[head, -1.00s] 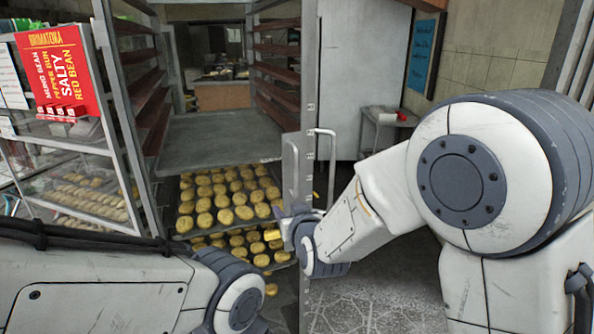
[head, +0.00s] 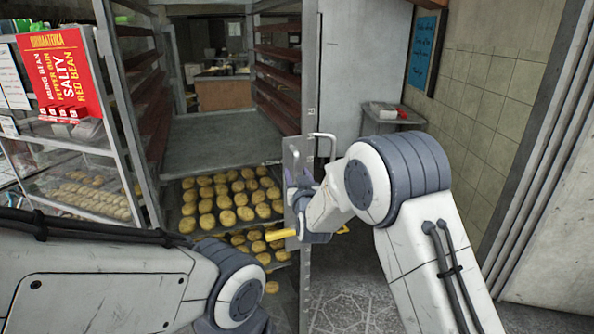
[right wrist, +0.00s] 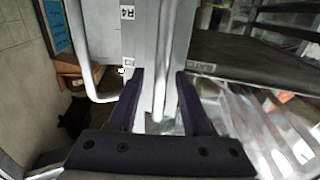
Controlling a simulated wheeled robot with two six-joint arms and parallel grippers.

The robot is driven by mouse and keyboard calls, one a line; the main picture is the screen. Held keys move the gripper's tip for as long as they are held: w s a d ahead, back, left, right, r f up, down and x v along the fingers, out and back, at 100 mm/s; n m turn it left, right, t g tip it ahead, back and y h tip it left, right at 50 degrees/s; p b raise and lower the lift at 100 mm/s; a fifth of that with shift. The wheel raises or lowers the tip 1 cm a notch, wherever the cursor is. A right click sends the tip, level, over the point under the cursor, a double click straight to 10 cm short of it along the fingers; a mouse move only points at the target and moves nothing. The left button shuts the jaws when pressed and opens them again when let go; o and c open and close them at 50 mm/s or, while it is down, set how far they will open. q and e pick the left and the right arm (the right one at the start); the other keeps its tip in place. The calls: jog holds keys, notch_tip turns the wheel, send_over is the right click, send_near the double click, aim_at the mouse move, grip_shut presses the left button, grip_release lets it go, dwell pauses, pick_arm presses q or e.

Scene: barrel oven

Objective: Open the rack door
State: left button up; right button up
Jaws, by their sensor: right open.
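The rack door shows edge-on in the head view as a tall grey metal upright (head: 310,75) at the rack's right front, with a pale bar handle (head: 326,137) on its right side. The handle also shows in the right wrist view (right wrist: 84,55), left of the labelled grey upright (right wrist: 142,45). My right gripper (head: 303,178) is at the upright, just below the handle in the picture. In the right wrist view its dark fingers (right wrist: 160,74) are apart, one on each side of the upright; contact is unclear. The handle is outside the fingers. My left gripper is out of view.
Trays of round buns (head: 228,198) sit low in the rack, below a bare grey shelf (head: 220,140). A glass display case (head: 80,190) with a red sign (head: 62,72) stands left. A small table (head: 393,115) stands by the tiled right wall. Open floor lies right of the upright.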

jog(key=shift+w, duration=0.3)
grip_shut()
dwell(1.3)
